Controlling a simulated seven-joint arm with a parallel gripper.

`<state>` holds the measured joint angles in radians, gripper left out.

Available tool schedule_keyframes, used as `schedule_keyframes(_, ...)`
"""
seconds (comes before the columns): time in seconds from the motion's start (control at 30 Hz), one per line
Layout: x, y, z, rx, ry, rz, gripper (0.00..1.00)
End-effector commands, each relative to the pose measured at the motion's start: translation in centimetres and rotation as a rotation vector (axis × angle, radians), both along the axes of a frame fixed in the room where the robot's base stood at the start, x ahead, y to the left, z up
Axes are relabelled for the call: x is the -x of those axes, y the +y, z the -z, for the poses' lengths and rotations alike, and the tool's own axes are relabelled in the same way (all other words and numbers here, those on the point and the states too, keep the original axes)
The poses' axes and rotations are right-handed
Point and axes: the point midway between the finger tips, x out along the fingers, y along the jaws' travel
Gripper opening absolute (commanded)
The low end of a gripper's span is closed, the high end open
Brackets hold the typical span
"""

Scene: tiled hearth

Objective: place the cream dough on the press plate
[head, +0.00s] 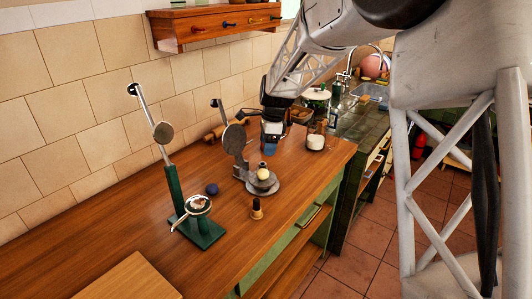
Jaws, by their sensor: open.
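A small cream ball that looks like the cream dough (264,175) sits on the round grey press plate (265,189) in the middle of the counter. A darker bit shows just above the ball, too small to make out. The press's grey upper disc (235,139) stands raised on its hinge at the left of the plate. My gripper (270,147) is open, above and a little behind the dough, apart from it as far as I can tell. Its fingers are small and dark in this view, so the gap between them is hard to see.
A green stand (199,231) with a round pan and a raised lever is at the left. A dark blue disc (212,189) and a small brown-capped piece (257,210) lie nearby. A glass jar (316,137) and a rolling pin (215,132) are behind.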

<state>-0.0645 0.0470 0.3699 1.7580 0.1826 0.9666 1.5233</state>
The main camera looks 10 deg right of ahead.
Motion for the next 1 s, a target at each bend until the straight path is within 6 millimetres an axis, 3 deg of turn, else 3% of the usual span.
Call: schedule_keyframes(1.0, 0.31, -0.19, -1.05, 0.001, -0.003, -0.01, 0.72)
